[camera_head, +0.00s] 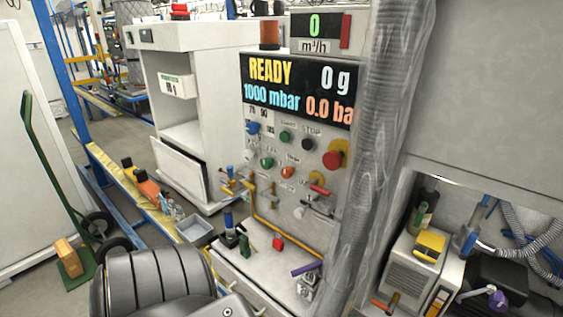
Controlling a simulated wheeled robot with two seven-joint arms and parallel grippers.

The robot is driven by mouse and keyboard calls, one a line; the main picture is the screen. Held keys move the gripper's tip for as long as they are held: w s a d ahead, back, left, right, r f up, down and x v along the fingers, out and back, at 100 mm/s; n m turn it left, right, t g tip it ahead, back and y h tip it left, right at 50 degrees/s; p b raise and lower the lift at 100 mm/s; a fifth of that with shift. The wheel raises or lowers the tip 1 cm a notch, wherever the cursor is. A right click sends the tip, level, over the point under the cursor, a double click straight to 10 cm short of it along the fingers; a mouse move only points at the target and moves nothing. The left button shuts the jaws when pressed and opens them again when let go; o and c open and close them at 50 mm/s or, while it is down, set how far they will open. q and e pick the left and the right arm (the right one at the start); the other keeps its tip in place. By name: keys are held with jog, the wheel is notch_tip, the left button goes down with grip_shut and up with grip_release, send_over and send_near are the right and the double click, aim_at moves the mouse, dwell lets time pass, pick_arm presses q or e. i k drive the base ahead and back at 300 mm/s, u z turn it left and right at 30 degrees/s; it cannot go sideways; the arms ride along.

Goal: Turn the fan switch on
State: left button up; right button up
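A grey control panel (290,185) stands in the middle, under a display (296,90) reading READY, 0 g and 1000 mbar. It carries a blue switch (253,128) at upper left, a green button (284,137), a black button (309,144), a red emergency knob (333,159) on yellow, another green control (266,162) and an orange-red one (288,172). The labels are too small to read surely, so I cannot tell which control is the fan switch or its position. Neither gripper is visible, and nothing touches the panel controls.
A thick grey corrugated hose (389,120) runs down the panel's right side. A ledge (265,268) below holds small valves and fittings. A white cabinet (190,60) stands left, and a recess with equipment (412,270) is at right. Floor shows at left.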

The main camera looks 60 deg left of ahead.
aim_at(266, 163)
jog(key=u, duration=0.3)
jog(key=k, duration=0.4)
jog(key=u, duration=1.2)
jog(key=i, duration=0.5)
jog(key=u, duration=0.05)
